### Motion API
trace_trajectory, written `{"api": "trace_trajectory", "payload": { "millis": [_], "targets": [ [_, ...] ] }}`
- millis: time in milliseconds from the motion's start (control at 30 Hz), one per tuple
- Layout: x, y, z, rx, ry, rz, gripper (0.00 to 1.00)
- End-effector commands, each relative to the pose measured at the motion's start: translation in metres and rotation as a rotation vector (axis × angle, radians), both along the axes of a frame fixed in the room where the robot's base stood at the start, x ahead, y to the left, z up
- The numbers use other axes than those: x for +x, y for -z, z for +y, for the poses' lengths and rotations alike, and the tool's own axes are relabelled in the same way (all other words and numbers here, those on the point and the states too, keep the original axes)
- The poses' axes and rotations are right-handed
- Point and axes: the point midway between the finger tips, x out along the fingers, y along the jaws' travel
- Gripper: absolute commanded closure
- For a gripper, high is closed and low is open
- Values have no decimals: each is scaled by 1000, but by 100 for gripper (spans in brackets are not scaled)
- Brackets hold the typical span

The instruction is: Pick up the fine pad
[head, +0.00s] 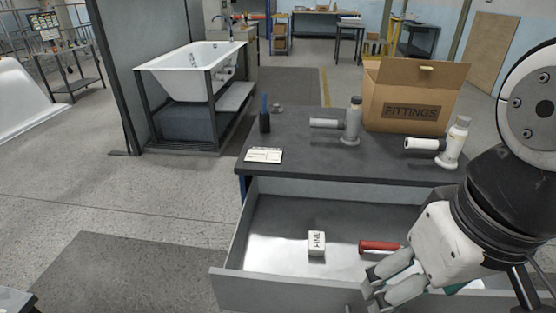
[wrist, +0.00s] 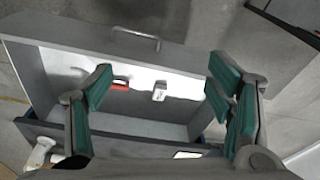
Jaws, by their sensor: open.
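The fine pad (head: 316,243) is a small white block with "FINE" in dark letters. It stands on the light floor of the open drawer (head: 245,239), left of a red-handled tool (head: 379,247). In the wrist view the pad (wrist: 159,93) shows between my fingers, well beyond their tips. My gripper (head: 382,284) is above the drawer's front right part, to the right of the pad and apart from it. In the wrist view my gripper (wrist: 155,80) is open, its green-lined fingers wide apart with nothing between them.
The dark worktop (head: 310,155) above the drawer holds a "FITTINGS" box (head: 412,103), two grey-and-white fittings, a dark bottle (head: 264,121) and a white card (head: 263,155). The drawer walls surround the pad. A bathtub (head: 190,68) stands on a frame behind left. Floor at left is clear.

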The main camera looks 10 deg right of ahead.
Motion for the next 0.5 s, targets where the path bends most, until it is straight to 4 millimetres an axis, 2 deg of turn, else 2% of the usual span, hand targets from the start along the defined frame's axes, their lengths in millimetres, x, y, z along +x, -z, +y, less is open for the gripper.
{"api": "trace_trajectory", "payload": {
  "millis": [333,433,500],
  "targets": [
    [6,-1,0,0,-19,2,22],
    [21,-1,1,2,-86,13,22],
    [40,0,2,2,-160,23,22]
  ]
}}
